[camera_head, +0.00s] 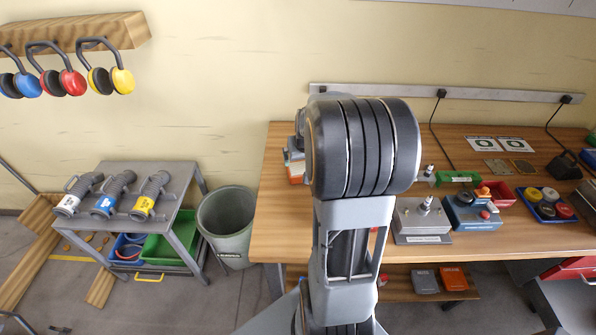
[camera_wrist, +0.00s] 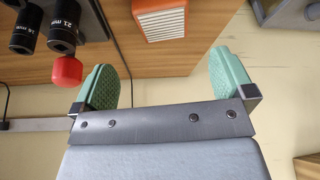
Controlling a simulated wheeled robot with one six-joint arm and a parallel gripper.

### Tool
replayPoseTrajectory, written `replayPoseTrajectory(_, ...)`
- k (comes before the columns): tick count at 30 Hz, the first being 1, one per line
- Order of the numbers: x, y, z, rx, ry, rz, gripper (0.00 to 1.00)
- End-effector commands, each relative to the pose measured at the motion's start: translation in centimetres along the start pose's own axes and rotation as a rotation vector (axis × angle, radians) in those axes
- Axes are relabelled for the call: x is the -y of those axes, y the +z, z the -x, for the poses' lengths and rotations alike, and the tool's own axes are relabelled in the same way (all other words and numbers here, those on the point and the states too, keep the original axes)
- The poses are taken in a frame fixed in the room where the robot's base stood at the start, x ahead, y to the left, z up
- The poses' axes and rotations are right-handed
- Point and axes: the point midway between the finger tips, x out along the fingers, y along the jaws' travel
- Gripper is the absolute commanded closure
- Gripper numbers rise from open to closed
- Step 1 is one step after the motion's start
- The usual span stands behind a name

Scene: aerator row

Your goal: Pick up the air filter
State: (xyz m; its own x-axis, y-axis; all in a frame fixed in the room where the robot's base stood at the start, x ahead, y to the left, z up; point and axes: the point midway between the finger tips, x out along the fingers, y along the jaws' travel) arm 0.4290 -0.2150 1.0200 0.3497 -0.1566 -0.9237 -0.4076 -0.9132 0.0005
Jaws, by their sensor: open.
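The air filter is an orange block with a white pleated face (camera_wrist: 160,20). It lies on the wooden bench near the top middle of the wrist view. In the head view an orange and white edge of it (camera_head: 296,172) shows beside my arm, which hides the rest. My gripper (camera_wrist: 166,80) is open, with its two green-padded fingers wide apart and nothing between them. The filter is beyond the fingertips, roughly in line with the gap, and apart from both fingers. My arm hides most of the gripper in the head view.
In the wrist view, black sockets (camera_wrist: 62,25) and a red knob (camera_wrist: 67,71) are close to the left finger. The bench (camera_head: 275,215) also holds a grey switch box (camera_head: 422,222), a blue box (camera_head: 470,215) and a blue tray (camera_head: 549,205). A bin (camera_head: 226,225) stands left of it.

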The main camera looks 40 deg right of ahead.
Motion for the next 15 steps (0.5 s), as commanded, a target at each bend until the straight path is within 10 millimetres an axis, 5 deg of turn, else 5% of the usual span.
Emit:
replayPoseTrajectory(7, 0.2, 0.1, -4.3, 0.004, -0.002, 0.001, 0.0)
replayPoseTrajectory(15, 0.2, 0.0, -6.1, 0.001, -0.002, 0.004, 0.0)
